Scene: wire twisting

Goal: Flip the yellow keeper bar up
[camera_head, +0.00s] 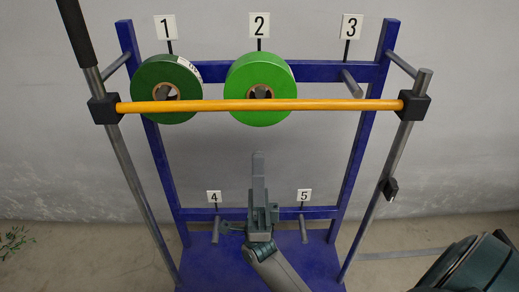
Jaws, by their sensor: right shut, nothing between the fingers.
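The yellow keeper bar (330,104) runs level across the blue rack, in front of two green spools. Its ends meet black blocks on the grey side rods. The dark green spool (150,75) hangs under label 1 and the bright green spool (245,72) under label 2. My right gripper (258,156) points upward at the middle of the rack, below the bar in the picture. It is shut and empty, and appears apart from the bar. My left gripper is not in view.
The blue rack (355,165) has a bare peg (352,83) under label 3 and lower pegs by labels 4 and 5. A rod with a black handle (76,33) rises at the left. A small black block (390,189) sits on the right rod.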

